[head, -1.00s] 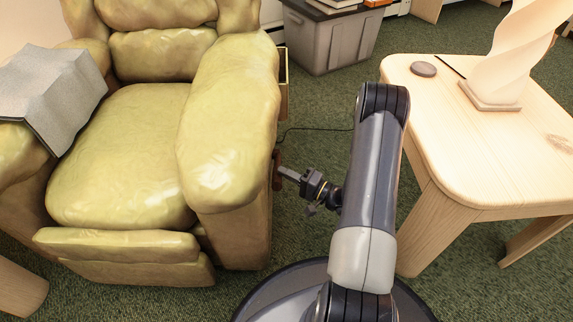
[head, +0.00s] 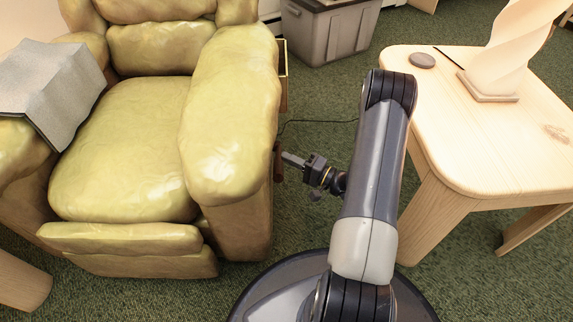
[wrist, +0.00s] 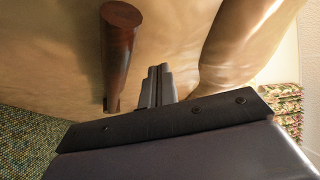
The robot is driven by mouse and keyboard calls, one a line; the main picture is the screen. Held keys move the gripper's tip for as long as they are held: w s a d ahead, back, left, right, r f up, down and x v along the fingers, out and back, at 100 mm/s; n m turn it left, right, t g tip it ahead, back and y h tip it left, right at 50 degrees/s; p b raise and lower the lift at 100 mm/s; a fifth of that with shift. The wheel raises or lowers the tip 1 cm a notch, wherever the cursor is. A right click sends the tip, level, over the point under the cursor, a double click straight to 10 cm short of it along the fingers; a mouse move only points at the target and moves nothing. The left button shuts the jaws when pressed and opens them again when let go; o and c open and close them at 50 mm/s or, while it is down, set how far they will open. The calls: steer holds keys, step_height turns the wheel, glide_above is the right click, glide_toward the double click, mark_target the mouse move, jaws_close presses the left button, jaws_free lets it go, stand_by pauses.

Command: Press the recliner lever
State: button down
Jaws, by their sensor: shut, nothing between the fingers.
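A yellow-green leather recliner (head: 130,140) stands at the left in the head view. Its lever is a dark reddish-brown wooden rod (wrist: 119,55) on the side panel, seen close up in the wrist view. In the head view only a thin strip of the lever (head: 277,163) shows beside the armrest. My gripper (head: 284,157) is shut and empty, pointing at the chair's side by the lever. In the wrist view the closed fingers (wrist: 157,75) are just right of the lever. Whether they touch it or the panel, I cannot tell.
A light wooden side table (head: 470,140) with a twisted lamp (head: 510,50) and a dark round object (head: 422,61) stands to the right of my arm. A grey bin (head: 325,32) is behind. A cable (head: 315,121) lies on the green carpet.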

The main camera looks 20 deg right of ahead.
steer(key=s+d+f+p, duration=0.2)
steer(key=s+d+f, duration=0.1)
steer(key=d, duration=0.4)
steer(key=shift+s+d, duration=0.4)
steer(key=shift+s, duration=0.2)
steer(key=shift+w+a, duration=0.1)
steer(key=w+a+r+b, duration=0.3)
steer(key=w+a+r, duration=0.3)
steer(key=w+a, duration=0.1)
steer(key=shift+w+r, duration=0.35)
steer(key=shift+w, duration=0.25)
